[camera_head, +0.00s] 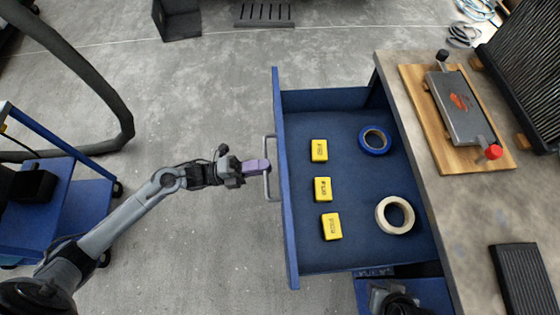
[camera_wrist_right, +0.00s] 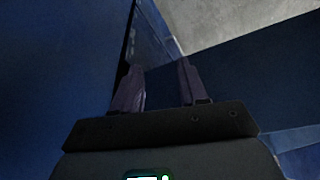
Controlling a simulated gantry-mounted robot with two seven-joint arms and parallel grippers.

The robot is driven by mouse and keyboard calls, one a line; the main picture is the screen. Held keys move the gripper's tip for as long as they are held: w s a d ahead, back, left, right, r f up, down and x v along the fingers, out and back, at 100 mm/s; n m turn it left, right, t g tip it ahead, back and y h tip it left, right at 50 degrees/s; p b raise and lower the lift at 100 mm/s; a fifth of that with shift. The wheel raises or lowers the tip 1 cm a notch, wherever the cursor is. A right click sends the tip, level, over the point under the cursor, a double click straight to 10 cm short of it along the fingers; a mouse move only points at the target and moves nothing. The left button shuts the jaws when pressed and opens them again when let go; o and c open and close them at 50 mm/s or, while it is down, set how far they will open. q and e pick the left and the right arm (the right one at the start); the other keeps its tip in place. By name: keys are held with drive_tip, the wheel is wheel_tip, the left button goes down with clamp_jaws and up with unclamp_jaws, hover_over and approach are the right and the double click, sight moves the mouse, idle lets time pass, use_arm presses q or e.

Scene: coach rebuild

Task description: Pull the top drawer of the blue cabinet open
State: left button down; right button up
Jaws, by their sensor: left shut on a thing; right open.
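The top drawer (camera_head: 340,262) of the blue cabinet stands pulled out to the left in the head view, with its inside showing. Its grey bar handle (camera_head: 268,150) is on the drawer's front panel. My left gripper (camera_head: 262,166) is shut on the handle, its purple fingers at the bar. My right gripper shows in the right wrist view (camera_wrist_right: 158,85), with its two purple fingers apart and nothing seen between them. Blue panels are close around it. In the head view, only part of my right arm shows at the bottom, below the drawer.
In the drawer lie three yellow boxes (camera_head: 322,189), a blue tape roll (camera_head: 375,140) and a cream tape roll (camera_head: 395,215). The worktop (camera_head: 440,210) holds a wooden board (camera_head: 420,100) with a grey plate. A blue cart (camera_head: 70,215) stands at left.

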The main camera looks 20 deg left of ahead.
use_arm(q)
drive_tip(key=shift+r+v, duration=0.1)
drive_tip(key=shift+v, duration=0.5)
drive_tip(key=shift+r+v, duration=0.15)
drive_tip(key=shift+v, duration=0.45)
drive_tip(key=c, duration=1.2)
unclamp_jaws()
drive_tip(key=shift+o, duration=0.2)
drive_tip(key=shift+a, duration=0.1)
drive_tip(key=p+v, duration=0.1)
drive_tip(key=v, duration=0.9)
drive_tip(key=shift+s+a, duration=0.25)
drive_tip(key=shift+a, duration=0.1)
drive_tip(key=shift+d+f, duration=0.1)
drive_tip(key=shift+d, duration=0.05)
